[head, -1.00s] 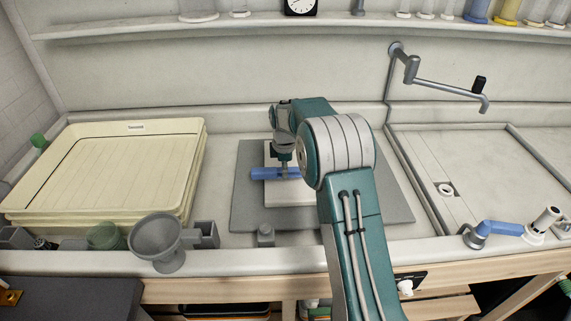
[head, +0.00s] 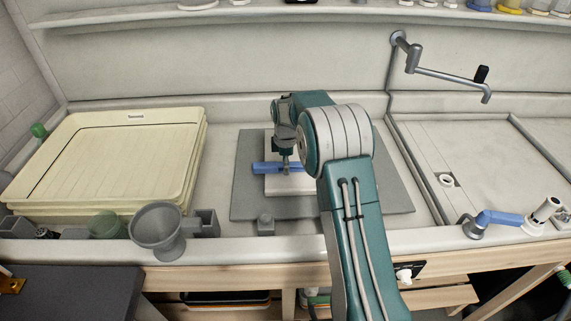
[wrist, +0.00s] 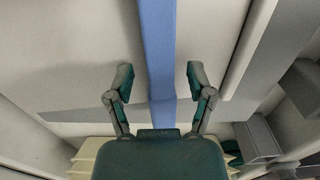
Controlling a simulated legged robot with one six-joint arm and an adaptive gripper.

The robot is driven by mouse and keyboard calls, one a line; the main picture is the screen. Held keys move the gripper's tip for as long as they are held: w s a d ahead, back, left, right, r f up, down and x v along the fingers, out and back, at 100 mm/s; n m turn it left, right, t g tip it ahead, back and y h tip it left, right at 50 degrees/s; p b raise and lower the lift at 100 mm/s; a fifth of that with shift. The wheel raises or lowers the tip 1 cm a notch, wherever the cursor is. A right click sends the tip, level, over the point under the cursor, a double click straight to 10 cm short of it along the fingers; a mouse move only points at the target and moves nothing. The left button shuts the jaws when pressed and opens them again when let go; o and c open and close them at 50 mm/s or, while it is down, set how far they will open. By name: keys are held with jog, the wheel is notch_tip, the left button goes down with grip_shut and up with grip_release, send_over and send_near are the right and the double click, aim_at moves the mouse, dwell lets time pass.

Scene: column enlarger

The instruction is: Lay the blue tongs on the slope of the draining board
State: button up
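The blue tongs (head: 265,168) show as a blue bar lying across a white plate (head: 290,184) on a grey slab. My gripper (head: 286,168) is right over them, pointing down, and hides part of them. In the wrist view the blue tongs (wrist: 158,50) run between the two spread fingers of my gripper (wrist: 159,82), with a gap on each side. My gripper is open and holds nothing. A pale, rimmed, recessed surface (head: 480,155) at the right may be the draining board; its slope is hard to tell.
Stacked cream trays (head: 197,150) stand at the left. A grey funnel (head: 158,228) and a green beaker (head: 107,225) are at the front left. A blue-handled fitting (head: 500,217) is at the front right, and a grey wall arm (head: 445,75) reaches over the right side.

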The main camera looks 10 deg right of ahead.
jog(key=shift+r, duration=0.1)
notch_tip(320, 180, up, 12)
dwell(0.5)
dwell(0.4)
